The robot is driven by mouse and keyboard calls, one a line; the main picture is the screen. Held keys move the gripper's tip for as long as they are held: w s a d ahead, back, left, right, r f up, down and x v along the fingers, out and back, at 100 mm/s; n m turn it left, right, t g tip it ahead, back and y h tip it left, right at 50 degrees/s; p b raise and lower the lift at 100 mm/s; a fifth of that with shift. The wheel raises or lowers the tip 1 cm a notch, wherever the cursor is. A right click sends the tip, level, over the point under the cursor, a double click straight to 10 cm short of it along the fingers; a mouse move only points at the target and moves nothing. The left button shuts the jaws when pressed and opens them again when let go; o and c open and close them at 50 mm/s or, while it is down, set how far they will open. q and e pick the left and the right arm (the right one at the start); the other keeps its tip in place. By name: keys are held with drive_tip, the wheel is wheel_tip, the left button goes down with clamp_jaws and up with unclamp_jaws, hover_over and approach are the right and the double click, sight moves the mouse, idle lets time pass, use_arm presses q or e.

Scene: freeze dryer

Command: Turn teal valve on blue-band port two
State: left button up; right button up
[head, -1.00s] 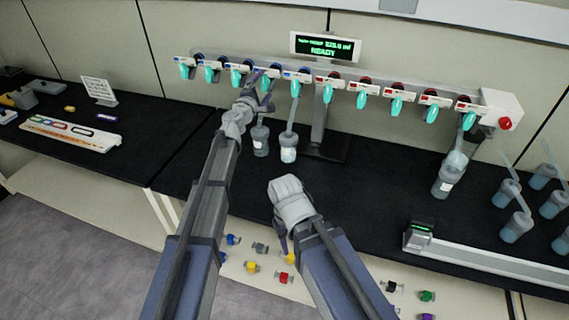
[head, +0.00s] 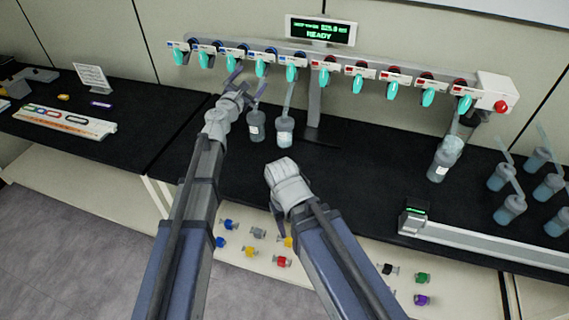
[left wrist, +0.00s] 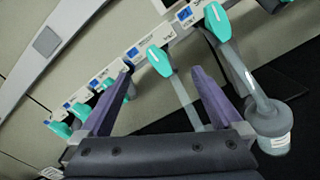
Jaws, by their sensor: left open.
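A row of teal valves hangs from a rail. The left ones carry blue bands and the right ones red. The second blue-band valve from the left (head: 206,60) points down; port numbers are too small to read. My left gripper (head: 248,84) is open and empty, below the blue-band valves and apart from them. In the left wrist view, the fourth blue-band valve from the left (left wrist: 159,60) shows beyond and between the open fingertips (left wrist: 161,74). The fifth blue-band valve (left wrist: 217,20) has a tube to a flask.
Two flasks, one left (head: 256,126) and one right (head: 285,132), hang near my left gripper. A display (head: 320,31) reads READY above the rail. A red button (head: 501,107) sits at the rail's right end. More flasks stand at right.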

use_arm(q)
drive_tip(key=s+d+f+m+g, duration=0.4)
drive_tip(key=s+f+m, duration=0.4)
drive_tip(key=s+m, duration=0.2)
drive_tip(key=s+d+f+m+g, duration=0.5)
drive_tip(key=s+f+m+g, duration=0.2)
drive_tip(key=s+m, duration=0.3)
drive_tip(key=shift+s+f+g+h+b, duration=0.3)
drive_tip(key=shift+s+f+h, duration=0.1)
drive_tip(key=shift+s, duration=0.75)
drive_tip(key=s+a+f+m+g+y, duration=0.1)
drive_tip(key=s+a+f+m+y, duration=0.2)
drive_tip(key=a, duration=0.5)
drive_tip(key=s+a+f+m+g+y, duration=0.1)
drive_tip(key=s+a+g+y, duration=0.1)
drive_tip(key=s+a, duration=0.4)
drive_tip(key=s+a+f+m+g+y, duration=0.1)
drive_tip(key=s+a+f+y, duration=0.2)
drive_tip(key=a, duration=0.6)
drive_tip(key=s+d+m+g+y, duration=0.1)
drive_tip(key=s+d+m, duration=0.3)
drive_tip(key=d, duration=0.7)
drive_tip(key=shift+s+f+b, duration=0.15)
drive_tip(key=shift+s+b, duration=0.15)
drive_tip(key=shift+s, duration=0.65)
